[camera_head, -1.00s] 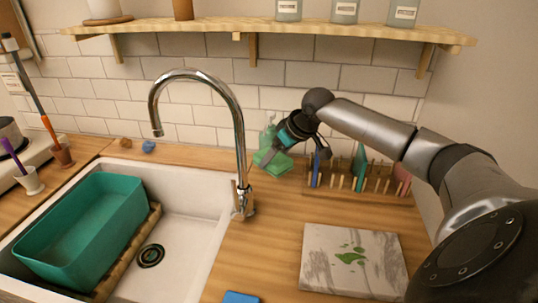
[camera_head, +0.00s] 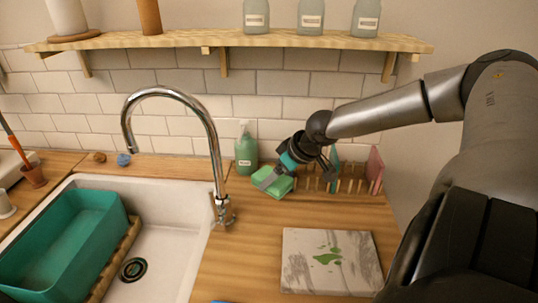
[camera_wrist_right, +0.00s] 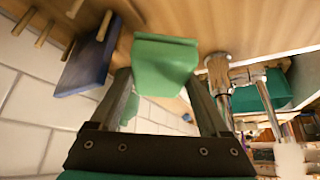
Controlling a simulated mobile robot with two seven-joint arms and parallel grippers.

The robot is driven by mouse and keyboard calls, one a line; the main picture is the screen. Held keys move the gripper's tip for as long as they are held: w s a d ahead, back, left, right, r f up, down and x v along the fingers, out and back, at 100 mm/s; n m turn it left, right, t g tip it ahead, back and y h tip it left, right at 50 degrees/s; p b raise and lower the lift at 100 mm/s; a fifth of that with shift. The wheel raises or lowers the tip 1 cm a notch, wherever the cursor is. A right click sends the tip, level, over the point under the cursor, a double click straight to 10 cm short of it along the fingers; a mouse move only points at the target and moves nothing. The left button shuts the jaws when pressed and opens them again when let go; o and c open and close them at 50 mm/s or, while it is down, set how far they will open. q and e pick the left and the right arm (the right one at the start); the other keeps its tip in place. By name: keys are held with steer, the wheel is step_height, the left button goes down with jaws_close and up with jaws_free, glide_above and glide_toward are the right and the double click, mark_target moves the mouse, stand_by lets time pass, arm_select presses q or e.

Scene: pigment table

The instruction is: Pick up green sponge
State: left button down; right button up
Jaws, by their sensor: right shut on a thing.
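The green sponge (camera_head: 279,187) is on the right side of the head view, between the soap bottle and the wooden rack. My right gripper (camera_head: 268,180) reaches down to it from the right and is shut on it. In the right wrist view, the green sponge (camera_wrist_right: 165,62) sits between the two fingers of my right gripper (camera_wrist_right: 160,84). Whether the sponge still touches the counter I cannot tell. My left gripper is not in view.
A green soap bottle (camera_head: 246,155) stands just left of the sponge. The chrome faucet (camera_head: 217,165) rises further left, by the sink with a teal tub (camera_head: 65,250). A wooden rack (camera_head: 352,190) stands right. A stained marble board (camera_head: 330,262) lies in front.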

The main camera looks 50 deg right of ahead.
mark_target(286, 183)
steer(key=shift+s+r+p, duration=0.15)
steer(key=shift+s+p, duration=0.25)
steer(key=shift+s, duration=0.35)
steer(key=shift+s+d+p, duration=0.2)
steer(key=shift+s+p, duration=0.3)
steer(key=shift+s, duration=0.7)
steer(key=shift+s+d+b, duration=0.1)
steer(key=shift+s+b, duration=0.2)
steer(key=shift+s, duration=1.25)
